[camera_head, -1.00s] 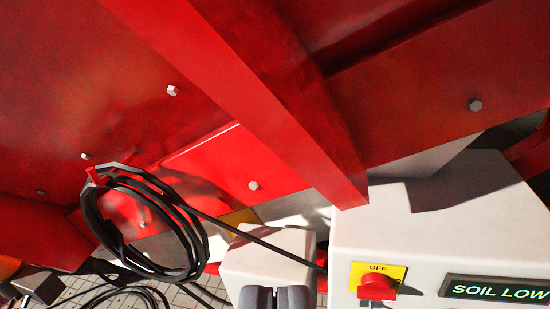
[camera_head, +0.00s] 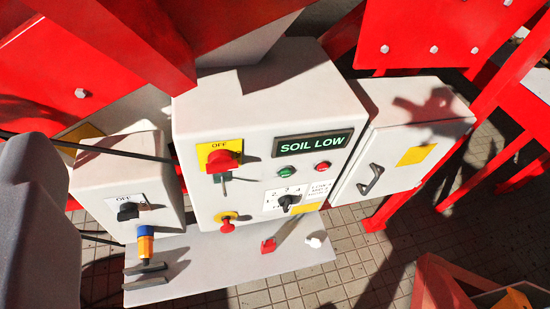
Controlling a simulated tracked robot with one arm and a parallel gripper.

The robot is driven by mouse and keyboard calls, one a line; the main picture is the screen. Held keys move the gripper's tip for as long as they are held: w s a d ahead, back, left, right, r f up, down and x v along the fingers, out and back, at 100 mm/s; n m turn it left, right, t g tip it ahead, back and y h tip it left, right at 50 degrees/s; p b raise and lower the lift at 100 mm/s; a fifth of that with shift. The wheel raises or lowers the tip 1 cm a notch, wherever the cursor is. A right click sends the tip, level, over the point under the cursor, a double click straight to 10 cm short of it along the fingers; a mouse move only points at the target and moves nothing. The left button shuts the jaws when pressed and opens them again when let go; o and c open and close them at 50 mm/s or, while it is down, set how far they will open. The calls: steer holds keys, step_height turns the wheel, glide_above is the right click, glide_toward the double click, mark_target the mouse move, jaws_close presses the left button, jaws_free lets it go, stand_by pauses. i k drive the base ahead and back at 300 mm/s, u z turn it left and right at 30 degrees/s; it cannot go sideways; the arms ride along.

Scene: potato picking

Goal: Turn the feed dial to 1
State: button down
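The feed dial appears to be the black knob (camera_head: 289,201) on a white numbered plate (camera_head: 270,203), low on the front of the white control box (camera_head: 190,120). Small numerals ring the knob, but I cannot read for certain which one it points to. A dark grey part of my arm (camera_head: 38,230) fills the left edge, close to the camera and well apart from the dial.
A red rotary switch (camera_head: 222,160), a lit "SOIL LOW" display (camera_head: 312,145), green (camera_head: 289,173) and red (camera_head: 322,167) buttons and a red mushroom button (camera_head: 227,225) surround the dial. A smaller box with a black OFF switch (camera_head: 128,211) stands left. A handled cabinet (camera_head: 400,150) stands right.

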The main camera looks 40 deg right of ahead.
mark_target(286, 202)
steer(key=z, duration=2.2)
steer(key=k, duration=2.15)
steer(key=u, duration=0.8)
steer(key=i, duration=1.05)
steer(key=z, duration=0.05)
